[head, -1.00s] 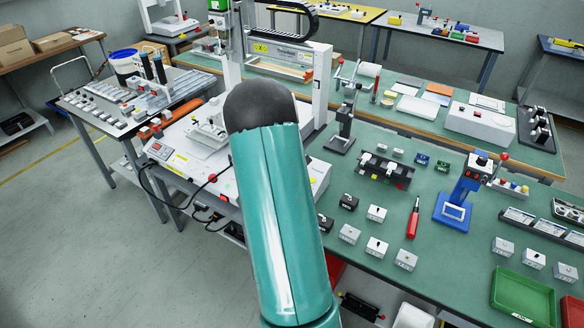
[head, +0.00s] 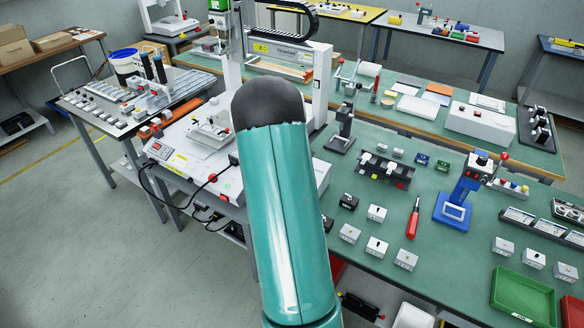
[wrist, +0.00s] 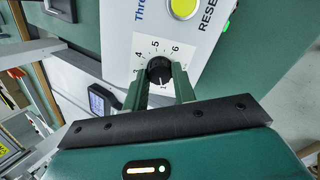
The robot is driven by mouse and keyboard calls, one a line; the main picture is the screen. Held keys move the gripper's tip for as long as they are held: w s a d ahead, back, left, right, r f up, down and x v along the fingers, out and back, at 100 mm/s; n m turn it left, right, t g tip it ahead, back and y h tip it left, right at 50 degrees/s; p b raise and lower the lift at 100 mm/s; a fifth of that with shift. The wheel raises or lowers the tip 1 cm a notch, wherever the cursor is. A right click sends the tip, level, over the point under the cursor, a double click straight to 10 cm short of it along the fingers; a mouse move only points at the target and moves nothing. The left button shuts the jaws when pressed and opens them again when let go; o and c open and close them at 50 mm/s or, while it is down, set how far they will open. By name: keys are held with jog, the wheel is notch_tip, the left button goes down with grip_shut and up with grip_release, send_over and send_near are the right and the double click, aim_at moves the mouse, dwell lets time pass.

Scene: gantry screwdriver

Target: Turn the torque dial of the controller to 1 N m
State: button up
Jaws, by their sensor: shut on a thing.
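The torque dial (wrist: 157,66) is a small black round knob on the white controller panel (wrist: 120,25) in the wrist view. Numbers around it, including 3, 4, 5 and 6, are readable on the far side. A white mark shows at the dial's near edge, between the fingers; I cannot tell surely which number it points to. My gripper (wrist: 160,80) is shut on the dial, with one finger on each side. In the head view my own arm hides the gripper and the dial.
A yellow button (wrist: 183,7) beside the RESET label sits on the same panel, beyond the dial. A small dark display (wrist: 102,100) is left of the fingers. In the head view, a green bench (head: 385,235) with a red screwdriver (head: 413,218) and small blocks stands at right.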

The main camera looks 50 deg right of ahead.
jog(key=o, duration=1)
jog(key=v, duration=1.4)
jog(key=a+r+m+t+y, duration=0.15)
jog(key=a+r, duration=0.45)
jog(key=a, duration=0.6)
jog(key=a+r+m+t, duration=0.2)
jog(key=a+r, duration=0.3)
jog(key=a, duration=0.6)
jog(key=s+a+m+y, duration=0.1)
jog(key=s+a, duration=0.3)
jog(key=a, duration=0.2)
jog(key=s+a+r+m+t+y, duration=0.1)
jog(key=s+a, duration=0.3)
jog(key=a, duration=0.3)
jog(key=s+a+r+m+t+y, duration=0.1)
jog(key=s+a, duration=0.4)
jog(key=a, duration=0.2)
jog(key=shift+s+r+y, duration=0.15)
jog(key=shift+y, duration=0.1)
